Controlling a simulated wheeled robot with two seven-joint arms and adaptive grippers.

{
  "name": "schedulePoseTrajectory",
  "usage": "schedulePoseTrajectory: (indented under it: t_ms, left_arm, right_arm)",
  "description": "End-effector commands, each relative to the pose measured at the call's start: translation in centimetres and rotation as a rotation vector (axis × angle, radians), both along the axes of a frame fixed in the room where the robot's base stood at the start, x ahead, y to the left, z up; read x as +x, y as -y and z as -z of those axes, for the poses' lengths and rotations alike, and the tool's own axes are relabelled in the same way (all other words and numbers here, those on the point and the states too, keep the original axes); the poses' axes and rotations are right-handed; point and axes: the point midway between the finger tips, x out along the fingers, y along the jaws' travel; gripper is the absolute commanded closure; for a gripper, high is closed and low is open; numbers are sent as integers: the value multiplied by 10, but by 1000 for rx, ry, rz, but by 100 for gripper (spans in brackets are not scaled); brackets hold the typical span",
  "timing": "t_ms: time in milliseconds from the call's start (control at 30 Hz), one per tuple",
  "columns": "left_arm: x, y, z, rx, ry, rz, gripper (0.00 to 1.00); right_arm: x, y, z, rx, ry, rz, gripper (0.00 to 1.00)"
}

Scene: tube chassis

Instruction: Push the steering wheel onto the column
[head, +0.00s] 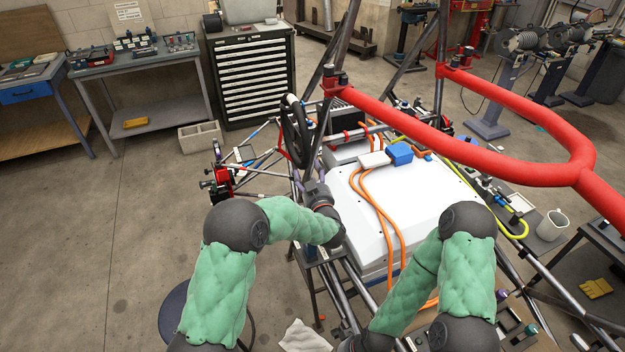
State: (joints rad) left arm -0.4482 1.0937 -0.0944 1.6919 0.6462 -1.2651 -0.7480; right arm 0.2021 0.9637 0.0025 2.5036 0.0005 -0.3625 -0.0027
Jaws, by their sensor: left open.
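The steering wheel (303,128) is a dark ring, seen almost edge-on, standing near upright at the left side of the tube chassis. The column cannot be told apart among the tubes and parts around the wheel. My left gripper (313,184) is just below and slightly right of the wheel, small and partly hidden by its own wrist. It is open, and I cannot tell whether it touches the wheel. My right arm reaches down to the bottom edge, with its gripper out of the picture.
A white battery box (425,205) with orange cables fills the chassis middle. A red tube (480,165) crosses above it at right. Dark frame tubes rise close behind the wheel. A tool cabinet (250,75) stands at the back. Open floor lies to the left.

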Motion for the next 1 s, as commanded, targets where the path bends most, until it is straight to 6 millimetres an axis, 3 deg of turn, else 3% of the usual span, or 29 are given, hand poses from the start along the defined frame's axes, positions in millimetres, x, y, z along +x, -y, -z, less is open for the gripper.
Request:
schedulePoseTrajectory:
  t_ms: [200, 400, 767, 1000]
  left_arm:
    - [31, -6, 1, 0, 0, 0, 33]
    - [49, -9, 1, 1, -1, 0, 33]
    - [53, -9, 1, 1, -1, 1, 33]
    - [53, -9, 1, 1, -1, 2, 98]
  right_arm:
    - [0, 0, 2, 0, 0, 1, 60]
    - [0, 0, 2, 0, 0, 1, 60]
    - [0, 0, 2, 0, 0, 1, 60]
    - [0, 0, 2, 0, 0, 1, 60]
